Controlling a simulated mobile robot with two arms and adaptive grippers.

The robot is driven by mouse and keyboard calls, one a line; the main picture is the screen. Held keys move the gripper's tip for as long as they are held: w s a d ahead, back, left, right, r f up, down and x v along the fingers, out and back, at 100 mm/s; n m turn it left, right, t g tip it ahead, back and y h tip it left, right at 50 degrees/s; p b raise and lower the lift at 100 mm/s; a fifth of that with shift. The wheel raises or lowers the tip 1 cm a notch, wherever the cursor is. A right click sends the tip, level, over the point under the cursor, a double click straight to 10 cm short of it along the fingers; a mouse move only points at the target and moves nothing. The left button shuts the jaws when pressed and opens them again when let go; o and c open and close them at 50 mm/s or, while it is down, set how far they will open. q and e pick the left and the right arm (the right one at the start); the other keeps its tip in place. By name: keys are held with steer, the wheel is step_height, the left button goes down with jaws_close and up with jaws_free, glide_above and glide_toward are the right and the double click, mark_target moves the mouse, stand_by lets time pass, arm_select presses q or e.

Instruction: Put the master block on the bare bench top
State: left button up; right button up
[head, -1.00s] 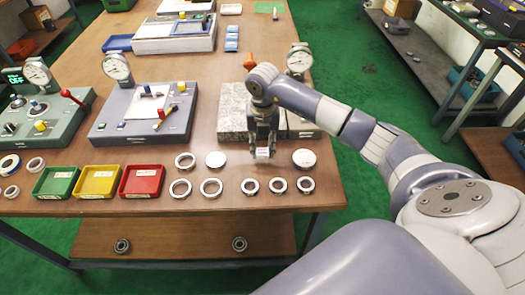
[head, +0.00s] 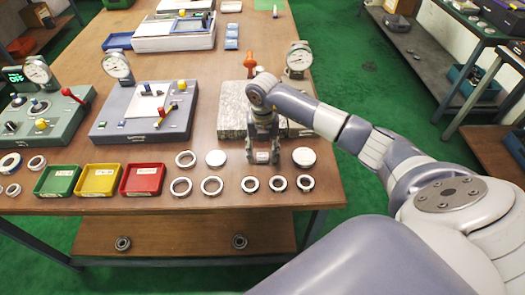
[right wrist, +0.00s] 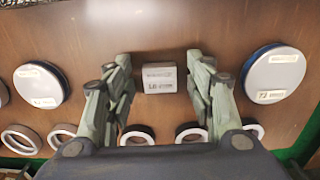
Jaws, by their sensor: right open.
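The master block (right wrist: 159,77), a small pale block with a printed label, rests on the bare wooden bench top (right wrist: 222,30). In the head view the master block (head: 262,157) is in front of the granite plate, partly hidden by my fingers. My right gripper (head: 263,155) points down over it and is open. In the right wrist view the fingers of my right gripper (right wrist: 160,88) stand on both sides of the block, with a gap on each side. My left gripper is not in view.
The granite plate (head: 233,112) with a dial gauge (head: 299,58) is just behind. White-topped discs (head: 304,157) and (head: 216,158) flank the gripper. Several rings (head: 250,184) lie in front. A red tray (head: 142,179) and other trays stand to the left.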

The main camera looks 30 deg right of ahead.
mark_target(263, 155)
steer(key=shift+r, duration=0.3)
step_height(263, 155, up, 12)
steer(key=b, duration=0.2)
steer(key=shift+f, duration=0.15)
